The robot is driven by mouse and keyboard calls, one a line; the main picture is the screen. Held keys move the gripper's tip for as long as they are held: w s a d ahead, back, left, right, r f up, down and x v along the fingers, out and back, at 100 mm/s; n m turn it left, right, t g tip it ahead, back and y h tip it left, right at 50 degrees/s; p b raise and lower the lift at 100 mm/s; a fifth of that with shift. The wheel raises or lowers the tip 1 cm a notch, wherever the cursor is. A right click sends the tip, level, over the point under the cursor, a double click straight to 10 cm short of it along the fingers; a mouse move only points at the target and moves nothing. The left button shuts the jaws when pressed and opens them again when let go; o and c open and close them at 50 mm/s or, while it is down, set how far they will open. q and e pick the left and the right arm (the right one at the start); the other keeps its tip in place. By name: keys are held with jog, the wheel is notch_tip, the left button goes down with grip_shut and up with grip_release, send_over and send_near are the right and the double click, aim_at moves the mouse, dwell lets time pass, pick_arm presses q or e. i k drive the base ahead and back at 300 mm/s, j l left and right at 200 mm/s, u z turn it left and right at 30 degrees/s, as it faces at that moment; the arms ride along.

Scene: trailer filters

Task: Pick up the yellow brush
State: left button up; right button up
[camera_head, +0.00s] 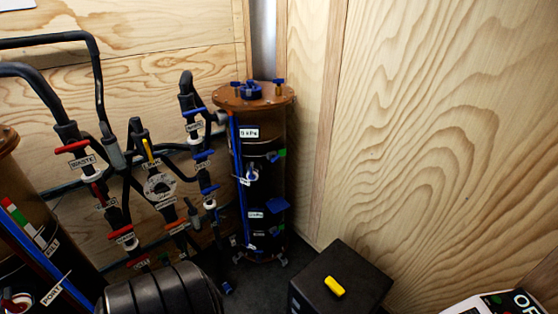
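A small yellow object, which looks like the yellow brush (335,287), lies on top of a black box (352,268) at the lower middle right. It lies on its side, slanting slightly down to the right, and nothing covers it. It is too small to make out bristles. Neither of my grippers shows in the head view.
A tall dark filter cylinder (267,165) with a brown lid stands behind the box. Black pipes with red and blue valve handles (72,147) fill the left. A black ribbed drum (160,293) is at the bottom left. A wooden wall (440,130) closes the right.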

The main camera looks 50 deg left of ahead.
aim_at(332, 285)
jog(key=u, duration=0.9)
jog(key=z, duration=1.55)
jog(key=u, duration=1.55)
